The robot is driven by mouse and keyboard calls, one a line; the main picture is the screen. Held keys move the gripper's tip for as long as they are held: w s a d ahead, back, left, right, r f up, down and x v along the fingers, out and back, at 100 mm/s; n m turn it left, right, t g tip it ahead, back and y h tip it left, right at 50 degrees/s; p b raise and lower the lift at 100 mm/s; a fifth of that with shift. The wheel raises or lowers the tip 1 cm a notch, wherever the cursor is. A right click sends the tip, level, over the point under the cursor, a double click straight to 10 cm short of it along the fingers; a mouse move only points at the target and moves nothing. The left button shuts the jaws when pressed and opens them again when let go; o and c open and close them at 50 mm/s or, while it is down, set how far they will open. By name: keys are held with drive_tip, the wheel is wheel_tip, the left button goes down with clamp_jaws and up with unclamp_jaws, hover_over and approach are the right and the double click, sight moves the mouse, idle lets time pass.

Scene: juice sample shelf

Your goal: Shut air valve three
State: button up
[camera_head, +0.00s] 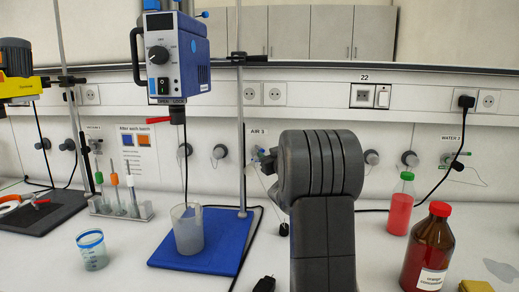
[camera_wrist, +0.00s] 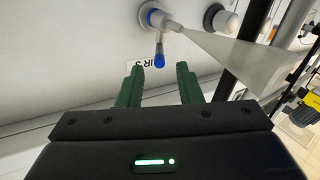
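Air valve three is a small blue-tipped fitting (camera_head: 258,151) on the wall below the "AIR 3" label (camera_head: 258,131), just left of my arm in the head view. In the wrist view the valve (camera_wrist: 154,20) is at the top, with a blue handle (camera_wrist: 159,55) hanging from it. The label (camera_wrist: 142,64) shows partly, behind the fingers. My gripper (camera_wrist: 160,82) has two green fingers apart with nothing between them. Its tips point at the wall close to the valve handle; I cannot tell the exact gap. In the head view my arm hides the gripper.
A stirrer (camera_head: 178,57) hangs over a beaker (camera_head: 187,230) on a blue base (camera_head: 230,243), left of my arm. A red-liquid bottle (camera_head: 400,205) and a brown bottle (camera_head: 427,248) stand at right. Grey knobs (camera_head: 371,157) line the wall. A small glass (camera_head: 92,250) stands at left.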

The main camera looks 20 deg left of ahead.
sight(259, 148)
drive_tip(key=p+x, duration=0.1)
drive_tip(key=x, duration=0.7)
drive_tip(key=shift+w+a, duration=0.1)
drive_tip(key=shift+w, duration=0.1)
drive_tip(key=shift+c, duration=0.4)
drive_tip(key=shift+f, duration=0.1)
clamp_jaws()
